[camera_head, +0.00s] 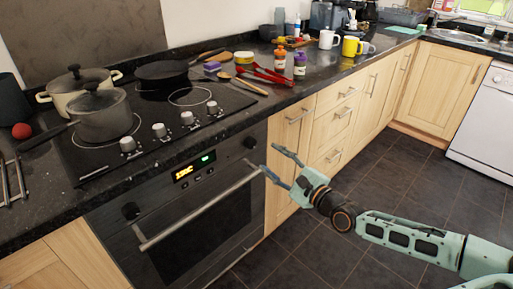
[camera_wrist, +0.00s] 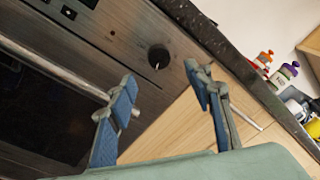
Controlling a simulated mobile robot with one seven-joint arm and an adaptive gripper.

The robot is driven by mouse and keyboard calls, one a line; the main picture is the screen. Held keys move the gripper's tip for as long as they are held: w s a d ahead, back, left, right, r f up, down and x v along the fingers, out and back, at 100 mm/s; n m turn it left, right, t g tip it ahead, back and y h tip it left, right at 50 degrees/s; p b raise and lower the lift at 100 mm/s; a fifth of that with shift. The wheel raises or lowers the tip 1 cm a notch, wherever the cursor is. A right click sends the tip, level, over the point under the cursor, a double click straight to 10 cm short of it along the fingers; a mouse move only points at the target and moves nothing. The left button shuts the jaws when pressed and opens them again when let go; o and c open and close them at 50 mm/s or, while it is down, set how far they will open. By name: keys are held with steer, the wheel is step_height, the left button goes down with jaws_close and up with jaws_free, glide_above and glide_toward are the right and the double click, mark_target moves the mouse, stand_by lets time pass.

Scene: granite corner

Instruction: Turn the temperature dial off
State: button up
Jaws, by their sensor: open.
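The black oven panel has two round dark dials, a right one (camera_head: 250,142) and a left one (camera_head: 130,210). No readable label tells which is the temperature dial. The right dial shows in the wrist view (camera_wrist: 159,57) with a small light mark on its face. My gripper (camera_head: 270,159) is open and empty in front of the oven's right end. In the wrist view its fingers (camera_wrist: 160,82) straddle the line of sight to that dial, apart from it. Between the dials is a display (camera_head: 194,168) with orange and green characters.
The oven's bar handle (camera_head: 198,208) runs below the panel, close to my gripper. Above is the dark counter with a hob (camera_head: 165,105), several silver knobs, and pots (camera_head: 102,118). Bottles and utensils, including red tongs (camera_head: 265,75), lie behind. The tiled floor (camera_head: 400,185) at right is clear.

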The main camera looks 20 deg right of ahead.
mark_target(253, 145)
steer(key=x, duration=0.9)
steer(key=shift+c, duration=0.7)
steer(key=shift+f, duration=0.1)
steer(key=c, duration=1)
